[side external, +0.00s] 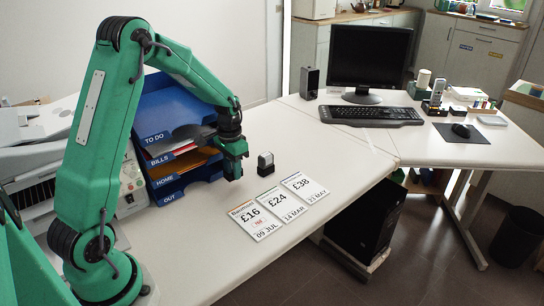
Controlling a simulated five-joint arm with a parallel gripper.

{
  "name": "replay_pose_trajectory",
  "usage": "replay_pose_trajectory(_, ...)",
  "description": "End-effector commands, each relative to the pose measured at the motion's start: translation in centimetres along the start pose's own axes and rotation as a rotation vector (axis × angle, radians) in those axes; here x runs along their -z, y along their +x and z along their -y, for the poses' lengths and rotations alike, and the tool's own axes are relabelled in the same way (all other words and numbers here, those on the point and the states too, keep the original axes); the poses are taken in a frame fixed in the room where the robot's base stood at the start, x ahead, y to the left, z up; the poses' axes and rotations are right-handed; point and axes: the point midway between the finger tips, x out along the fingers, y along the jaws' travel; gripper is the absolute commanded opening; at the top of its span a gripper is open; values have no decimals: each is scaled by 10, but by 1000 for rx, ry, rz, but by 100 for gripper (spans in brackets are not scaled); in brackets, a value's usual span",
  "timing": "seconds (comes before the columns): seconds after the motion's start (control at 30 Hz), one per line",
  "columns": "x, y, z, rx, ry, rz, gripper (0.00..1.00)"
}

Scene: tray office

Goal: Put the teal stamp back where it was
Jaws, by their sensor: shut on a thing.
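My gripper (233,172) points down just above or at the white desk, in front of the letter tray stack. It is shut on the teal stamp, which is small here and hard to tell from the green jaws around it. I cannot tell whether the stamp's base touches the desk. A black stamp (265,163) stands upright on the desk just right of my gripper, with a small gap between them. The £16 bill (256,221) lies flat in front and bears a small red mark.
The £24 bill (281,204) and £38 bill (304,187) lie right of the £16 one. The blue letter trays (165,130) stand close behind my gripper at left. A keyboard (372,115) and monitor (368,62) are farther back.

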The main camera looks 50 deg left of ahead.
Motion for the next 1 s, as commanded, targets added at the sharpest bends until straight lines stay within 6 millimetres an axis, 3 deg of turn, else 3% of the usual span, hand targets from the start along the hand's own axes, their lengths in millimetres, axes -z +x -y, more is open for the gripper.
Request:
replay_pose_trajectory(0.23, 0, 7, 0, -1, 0, 2, 16)
replay_pose_trajectory(0.53, 0, 37, 0, -1, 0, 2, 16)
replay_pose_trajectory(1.0, 0, 43, 0, 0, 0, 1, 16)
